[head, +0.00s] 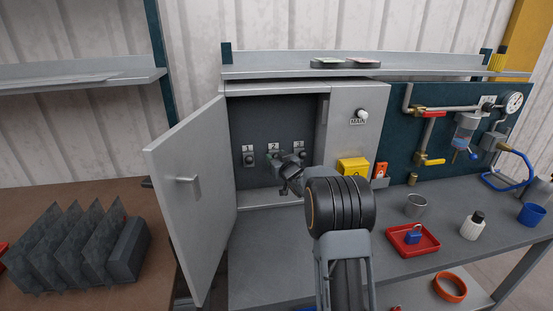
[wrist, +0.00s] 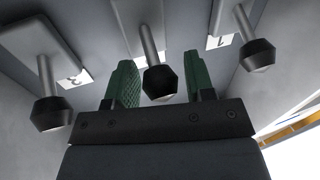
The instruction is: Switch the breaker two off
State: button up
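The breaker cabinet (head: 278,115) stands open, with three numbered breakers on its back panel. Breaker two (head: 273,155) is the middle one. Its black-knobbed lever (wrist: 158,80) shows in the wrist view between my gripper's two green fingers. My gripper (wrist: 160,84) is open, with one finger on each side of that knob and a visible gap to each. Breaker one (wrist: 257,54) is at the right and breaker three (wrist: 51,113) at the left in the wrist view. In the head view my wrist partly covers breaker three (head: 300,155).
The cabinet door (head: 190,195) is swung open to the left of my arm. A MAIN knob (head: 361,115) is on the right panel, above a yellow box (head: 353,167). A red tray (head: 412,240) with a blue padlock (head: 413,235) is on the bench at right.

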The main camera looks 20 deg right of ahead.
grip_shut()
jog(key=f+b, duration=0.1)
jog(key=b, duration=0.2)
jog(key=shift+s+f+t+b, duration=0.1)
jog(key=shift+f+t+b, duration=0.05)
jog(key=shift+t+b, duration=0.15)
jog(key=f+t+b, duration=0.1)
jog(key=b, duration=0.3)
jog(key=shift+s, duration=0.1)
jog(key=t+b, duration=0.1)
jog(key=b, duration=0.3)
jog(key=n+t+b, duration=0.1)
jog(key=b, duration=0.3)
jog(key=f+n+t+y+b, duration=0.1)
jog(key=b, duration=0.3)
jog(key=shift+s+a+t+b, duration=0.1)
jog(key=shift+s+t+b, duration=0.05)
jog(key=shift+t+b, duration=0.2)
jog(key=shift+r+b, duration=0.15)
jog(key=shift+b, duration=0.4)
jog(key=shift+o, duration=1.2)
grip_release()
jog(key=shift+r, duration=0.1)
